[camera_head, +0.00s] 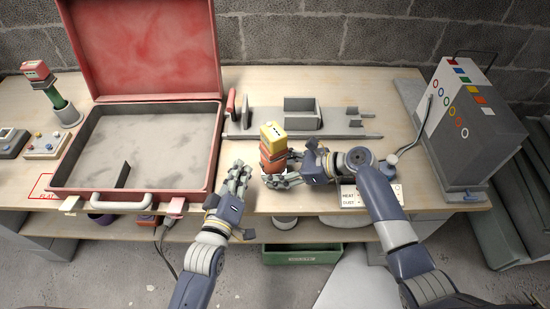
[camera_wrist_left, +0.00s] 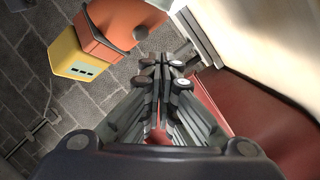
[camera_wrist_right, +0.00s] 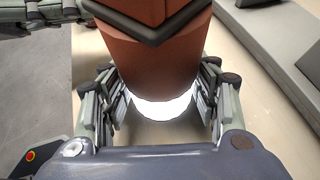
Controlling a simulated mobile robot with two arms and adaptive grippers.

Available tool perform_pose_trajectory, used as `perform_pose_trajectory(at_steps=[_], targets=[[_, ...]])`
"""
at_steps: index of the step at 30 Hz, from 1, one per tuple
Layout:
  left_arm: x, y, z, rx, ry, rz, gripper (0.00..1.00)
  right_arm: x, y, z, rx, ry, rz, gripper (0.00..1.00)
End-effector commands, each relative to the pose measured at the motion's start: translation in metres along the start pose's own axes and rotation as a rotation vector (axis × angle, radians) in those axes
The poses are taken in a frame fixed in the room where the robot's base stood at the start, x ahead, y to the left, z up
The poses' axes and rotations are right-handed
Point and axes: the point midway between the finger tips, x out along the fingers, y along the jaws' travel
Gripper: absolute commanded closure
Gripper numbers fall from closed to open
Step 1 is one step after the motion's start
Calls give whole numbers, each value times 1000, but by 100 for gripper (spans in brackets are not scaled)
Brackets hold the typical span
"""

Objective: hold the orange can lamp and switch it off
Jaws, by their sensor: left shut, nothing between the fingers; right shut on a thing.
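The orange can lamp (camera_head: 272,155) has a yellow block-shaped end (camera_head: 273,133) on top and stands upright in my right gripper (camera_head: 283,172), above the bench's front edge. In the right wrist view the fingers (camera_wrist_right: 160,92) close on both sides of its orange body (camera_wrist_right: 155,55), and its lower end is bright white (camera_wrist_right: 165,110).
An open red case (camera_head: 138,203) lies at left. A grey tool tray (camera_head: 255,117) is behind my grippers. A grey box with coloured rings (camera_head: 465,135) stands at right. A green bin (camera_head: 302,254) is below the bench.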

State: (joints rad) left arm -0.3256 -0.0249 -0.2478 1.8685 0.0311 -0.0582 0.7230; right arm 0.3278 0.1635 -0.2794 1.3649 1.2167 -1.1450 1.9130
Motion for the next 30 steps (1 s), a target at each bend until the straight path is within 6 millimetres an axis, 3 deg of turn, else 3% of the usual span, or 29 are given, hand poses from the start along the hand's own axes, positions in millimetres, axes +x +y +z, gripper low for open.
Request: perform_pose_trajectory(at_steps=[7,30], targets=[[9,7,7,0,-1,1,100,1,1,-3,4,5,2,72],[9,7,7,1,-1,0,100,1,1,-3,4,5,2,72]])
